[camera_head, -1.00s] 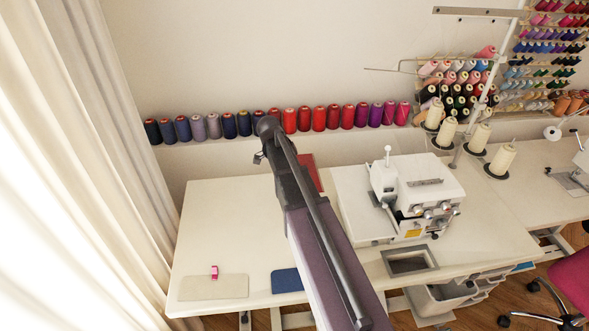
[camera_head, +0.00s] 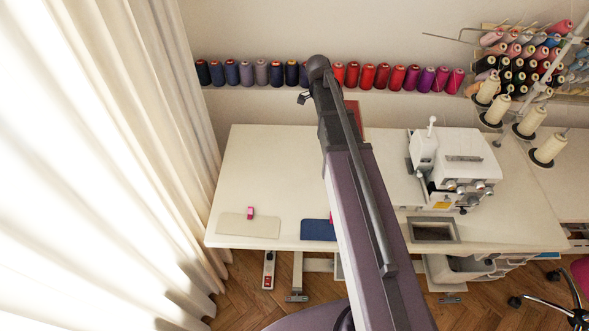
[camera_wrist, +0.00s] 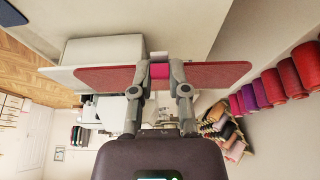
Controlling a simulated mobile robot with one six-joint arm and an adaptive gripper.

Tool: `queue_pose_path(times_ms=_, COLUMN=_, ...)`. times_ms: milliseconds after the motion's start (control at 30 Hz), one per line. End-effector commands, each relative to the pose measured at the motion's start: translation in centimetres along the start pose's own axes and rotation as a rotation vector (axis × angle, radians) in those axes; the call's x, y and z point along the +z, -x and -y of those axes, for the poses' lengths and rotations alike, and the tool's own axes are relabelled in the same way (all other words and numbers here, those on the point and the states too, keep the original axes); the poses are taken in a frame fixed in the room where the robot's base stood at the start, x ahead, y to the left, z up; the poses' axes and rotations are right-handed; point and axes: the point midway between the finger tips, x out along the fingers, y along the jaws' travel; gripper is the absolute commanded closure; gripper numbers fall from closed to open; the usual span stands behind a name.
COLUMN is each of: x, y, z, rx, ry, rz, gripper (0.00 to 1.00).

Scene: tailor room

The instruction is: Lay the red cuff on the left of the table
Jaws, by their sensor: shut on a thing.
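The red cuff (camera_wrist: 215,75) is a long, flat panel with a pink clip (camera_wrist: 160,71) at its middle. My gripper (camera_wrist: 160,73) is shut on that clip, and the cuff sticks out to both sides of the fingers in the wrist view. In the head view part of the red cuff (camera_head: 355,113) shows beside my arm, near the table's back edge; my fingers are hidden there. The white table (camera_head: 270,160) has bare room on its left. A beige cuff (camera_head: 240,227) and a blue cuff (camera_head: 317,231) lie at its front edge.
Pink clips stand on the beige and blue cuffs. A white sewing machine (camera_head: 455,160) stands right of my arm. Thread spools (camera_head: 247,73) line a ledge behind the table. A curtain (camera_head: 110,170) hangs close to the table's left side.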

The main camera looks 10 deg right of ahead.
Motion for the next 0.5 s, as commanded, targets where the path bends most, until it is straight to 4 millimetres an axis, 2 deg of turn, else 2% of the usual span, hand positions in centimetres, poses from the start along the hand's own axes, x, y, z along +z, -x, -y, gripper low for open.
queue_pose_path(times_ms=33, x=-0.7, y=1.7, z=0.0, rx=0.000, ry=0.000, rz=0.000, gripper=1.00)
queue_pose_path(times_ms=500, x=-3.5, y=8.5, z=0.0, rx=0.000, ry=0.000, rz=0.000, gripper=1.00)
